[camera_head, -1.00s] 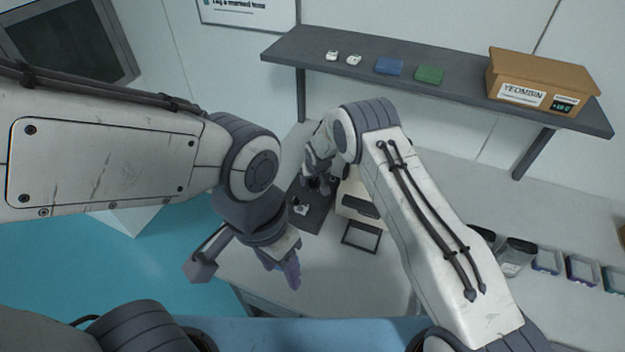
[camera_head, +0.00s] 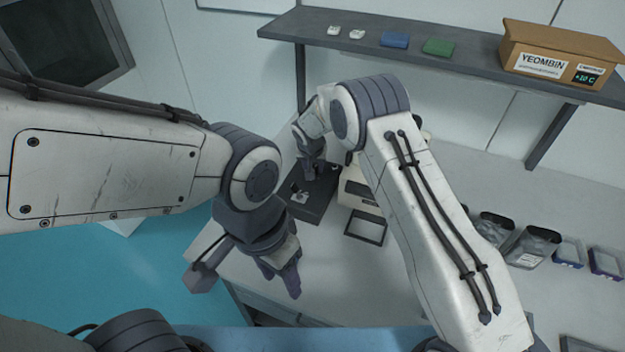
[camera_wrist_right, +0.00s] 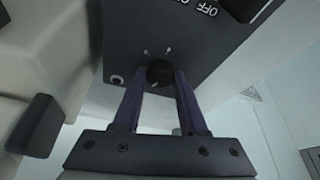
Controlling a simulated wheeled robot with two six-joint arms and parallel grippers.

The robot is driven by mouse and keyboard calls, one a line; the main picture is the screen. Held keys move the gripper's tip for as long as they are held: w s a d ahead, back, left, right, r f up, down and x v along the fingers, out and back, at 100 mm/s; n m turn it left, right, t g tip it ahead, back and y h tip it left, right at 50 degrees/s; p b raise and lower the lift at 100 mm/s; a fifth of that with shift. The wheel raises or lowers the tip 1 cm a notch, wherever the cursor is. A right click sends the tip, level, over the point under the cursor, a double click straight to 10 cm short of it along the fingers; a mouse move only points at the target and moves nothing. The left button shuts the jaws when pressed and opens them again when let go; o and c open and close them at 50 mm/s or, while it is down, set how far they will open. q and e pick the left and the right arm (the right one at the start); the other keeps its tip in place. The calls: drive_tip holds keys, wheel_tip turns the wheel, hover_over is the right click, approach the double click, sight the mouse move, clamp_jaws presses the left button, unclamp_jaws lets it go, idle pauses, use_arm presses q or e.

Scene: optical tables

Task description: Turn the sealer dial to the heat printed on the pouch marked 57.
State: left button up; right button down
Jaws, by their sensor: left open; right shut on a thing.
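The sealer (camera_head: 352,188) is a cream machine on the white table, partly hidden behind my right arm. In the right wrist view its dark control face (camera_wrist_right: 128,42) shows an OFF label, small white marks and a round black dial (camera_wrist_right: 160,73). My right gripper (camera_wrist_right: 160,78) is shut on the dial, with one finger on each side. The dial's pointer and setting cannot be read. Grey pouches (camera_head: 531,247) with white labels lie right of my right arm; their print is too small to read. My left gripper (camera_head: 282,278) is open and empty, near the table's front edge.
A dark shelf (camera_head: 450,55) holds small white items, a blue block (camera_head: 395,40), a green block (camera_head: 438,47) and a cardboard box (camera_head: 556,60) with a display. Small trays (camera_head: 604,262) stand at the right. A black frame (camera_head: 366,228) lies before the sealer.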

drive_tip(key=m+b, duration=0.1)
drive_tip(key=b, duration=0.2)
drive_tip(key=m+h+b, duration=0.1)
drive_tip(key=m+b, duration=0.1)
drive_tip(key=b, duration=0.1)
drive_tip(key=shift+a+f+m, duration=0.2)
drive_tip(key=shift+f+m, duration=0.1)
drive_tip(key=shift+f, duration=0.1)
drive_tip(key=shift+r+m+g+h+b, duration=0.25)
drive_tip(key=shift+m+g+h+b, duration=0.25)
drive_tip(key=shift+m+b, duration=0.55)
use_arm(q)
wheel_tip(320, 180, down, 10)
use_arm(e)
drive_tip(key=shift+a+r+m+g+h, duration=0.15)
drive_tip(key=shift+m+g+h, duration=0.15)
drive_tip(key=shift+m, duration=0.85)
use_arm(q)
drive_tip(key=shift+f, duration=0.15)
use_arm(e)
drive_tip(key=shift+c, duration=2.2)
unclamp_jaws()
drive_tip(key=shift+w, duration=0.1)
